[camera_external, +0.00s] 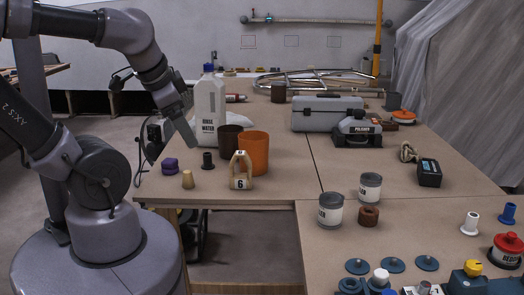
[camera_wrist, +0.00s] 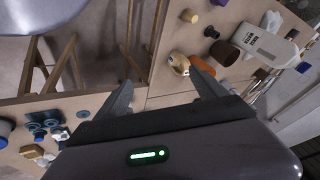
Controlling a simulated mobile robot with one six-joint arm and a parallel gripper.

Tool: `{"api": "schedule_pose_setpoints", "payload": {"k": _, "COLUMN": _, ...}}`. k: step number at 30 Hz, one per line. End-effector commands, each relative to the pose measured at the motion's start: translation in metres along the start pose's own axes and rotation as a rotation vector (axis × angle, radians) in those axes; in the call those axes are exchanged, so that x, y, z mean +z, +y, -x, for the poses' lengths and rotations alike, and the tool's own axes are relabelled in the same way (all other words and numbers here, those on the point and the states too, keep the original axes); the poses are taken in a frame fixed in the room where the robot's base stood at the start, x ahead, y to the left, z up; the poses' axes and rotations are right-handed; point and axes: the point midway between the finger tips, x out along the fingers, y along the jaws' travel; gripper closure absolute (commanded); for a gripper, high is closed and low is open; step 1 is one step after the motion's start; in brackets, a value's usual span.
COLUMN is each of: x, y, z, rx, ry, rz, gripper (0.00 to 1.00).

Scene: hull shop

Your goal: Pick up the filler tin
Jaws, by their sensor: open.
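Two pale tins with grey lids stand on the near right bench: one (camera_external: 331,211) close to its left edge, the other (camera_external: 371,187) behind it to the right. Their labels are too small to read surely. My gripper (camera_external: 188,132) is above the left bench, left of the white bottle and far from the tins. In the wrist view my gripper (camera_wrist: 163,92) is open and empty. I cannot make out the pale tins there.
A brown ring (camera_external: 369,215) sits beside the pale tins. An orange cup (camera_external: 254,153), a block marked 6 (camera_external: 240,171) and a white water bottle (camera_external: 211,104) stand on the left bench. Blue discs (camera_external: 392,265) lie at the front. Bare bench (camera_external: 430,225) lies right of the tins.

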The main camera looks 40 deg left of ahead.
Motion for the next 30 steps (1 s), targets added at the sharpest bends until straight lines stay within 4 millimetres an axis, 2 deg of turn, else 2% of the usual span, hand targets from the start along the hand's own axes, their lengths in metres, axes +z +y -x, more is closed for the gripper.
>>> {"api": "schedule_pose_setpoints", "payload": {"k": 5, "x": 0.0, "y": 0.0, "z": 0.0, "rx": 0.0, "ry": 0.0, "rz": 0.0, "gripper": 0.19}}
{"api": "schedule_pose_setpoints", "payload": {"k": 8, "x": -0.015, "y": -0.002, "z": 0.004, "rx": 0.022, "ry": -0.013, "rz": -0.043, "gripper": 0.19}}
{"api": "schedule_pose_setpoints", "payload": {"k": 11, "x": -0.072, "y": -0.004, "z": 0.01, "rx": 0.108, "ry": -0.049, "rz": -0.209, "gripper": 0.19}}
{"api": "schedule_pose_setpoints", "payload": {"k": 12, "x": -0.103, "y": -0.001, "z": 0.007, "rx": 0.158, "ry": -0.064, "rz": -0.305, "gripper": 0.19}}
{"api": "schedule_pose_setpoints", "payload": {"k": 14, "x": -0.151, "y": 0.009, "z": -0.004, "rx": 0.239, "ry": -0.08, "rz": -0.457, "gripper": 0.19}}
{"api": "schedule_pose_setpoints", "payload": {"k": 15, "x": -0.179, "y": 0.019, "z": -0.017, "rx": 0.294, "ry": -0.087, "rz": -0.556, "gripper": 0.19}}
{"api": "schedule_pose_setpoints", "payload": {"k": 18, "x": -0.235, "y": 0.056, "z": -0.057, "rx": 0.424, "ry": -0.089, "rz": -0.786, "gripper": 0.19}}
{"api": "schedule_pose_setpoints", "payload": {"k": 21, "x": -0.265, "y": 0.096, "z": -0.098, "rx": 0.528, "ry": -0.076, "rz": -0.961, "gripper": 0.19}}
{"api": "schedule_pose_setpoints", "payload": {"k": 24, "x": -0.276, "y": 0.126, "z": -0.127, "rx": 0.594, "ry": -0.06, "rz": -1.07, "gripper": 0.19}}
{"api": "schedule_pose_setpoints", "payload": {"k": 26, "x": -0.278, "y": 0.136, "z": -0.138, "rx": 0.614, "ry": -0.054, "rz": -1.107, "gripper": 0.19}}
{"api": "schedule_pose_setpoints", "payload": {"k": 30, "x": -0.268, "y": 0.153, "z": -0.166, "rx": 0.629, "ry": -0.052, "rz": -1.128, "gripper": 0.19}}
